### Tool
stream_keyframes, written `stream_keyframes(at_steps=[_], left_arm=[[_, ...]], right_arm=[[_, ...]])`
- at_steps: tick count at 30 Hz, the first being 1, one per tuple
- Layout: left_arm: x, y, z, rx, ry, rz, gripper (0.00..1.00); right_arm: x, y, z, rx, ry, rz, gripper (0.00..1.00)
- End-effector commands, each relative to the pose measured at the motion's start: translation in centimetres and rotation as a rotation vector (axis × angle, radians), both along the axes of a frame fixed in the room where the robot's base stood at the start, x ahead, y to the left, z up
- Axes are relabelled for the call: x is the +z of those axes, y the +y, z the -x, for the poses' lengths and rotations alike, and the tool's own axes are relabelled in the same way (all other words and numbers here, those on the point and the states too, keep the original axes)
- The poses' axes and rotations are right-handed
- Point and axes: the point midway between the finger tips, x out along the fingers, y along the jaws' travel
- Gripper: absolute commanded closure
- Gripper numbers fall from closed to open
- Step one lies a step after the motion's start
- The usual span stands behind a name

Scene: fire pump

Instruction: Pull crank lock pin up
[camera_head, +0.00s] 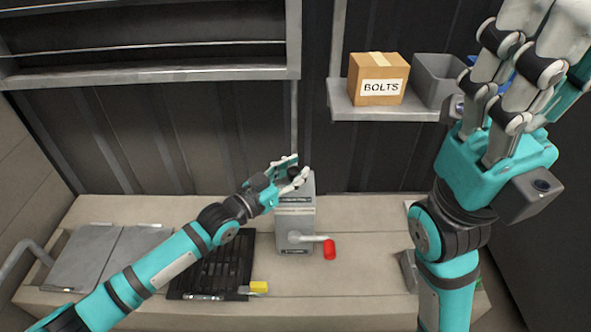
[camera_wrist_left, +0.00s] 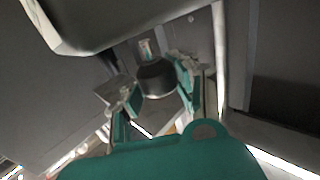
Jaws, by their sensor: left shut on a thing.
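The grey fire pump box (camera_head: 296,222) stands on the bench in the middle of the head view. A crank (camera_head: 312,238) with a red handle (camera_head: 330,249) sticks out to the right from its front. My left gripper (camera_head: 293,174) is at the top of the box, shut on the black knob of the lock pin (camera_head: 293,171). In the left wrist view the dark round knob (camera_wrist_left: 156,79) sits between the two fingers of my left gripper (camera_wrist_left: 158,90). My right gripper (camera_head: 520,60) is raised at upper right, away from the pump, with its fingertips partly cut off.
A black grate (camera_head: 215,262) and a yellow block (camera_head: 259,287) lie left of the pump. Grey panels (camera_head: 100,258) are at far left. A shelf (camera_head: 385,113) holds a BOLTS box (camera_head: 378,80) and a grey bin (camera_head: 437,78). The bench right of the crank is mostly clear.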

Motion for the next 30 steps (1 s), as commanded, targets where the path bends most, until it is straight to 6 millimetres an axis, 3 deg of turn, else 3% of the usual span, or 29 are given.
stream_keyframes(at_steps=[11, 12, 18, 30], left_arm=[[0.35, 0.01, 0.19, -0.003, 0.003, 0.001, 1.00], [0.37, 0.01, 0.19, -0.003, 0.002, 0.002, 0.70], [0.37, -0.01, 0.13, -0.002, 0.002, 0.001, 0.44], [0.19, 0.77, 0.83, 0.000, 0.004, -0.001, 0.44]], right_arm=[[-0.23, -0.01, -0.32, 0.002, 0.016, -0.001, 0.60], [-0.23, -0.01, -0.32, 0.002, 0.016, -0.001, 0.60], [-0.21, 0.00, -0.31, 0.002, 0.015, -0.001, 0.60], [-0.21, -0.04, -0.27, 0.002, 0.014, -0.002, 0.60]])
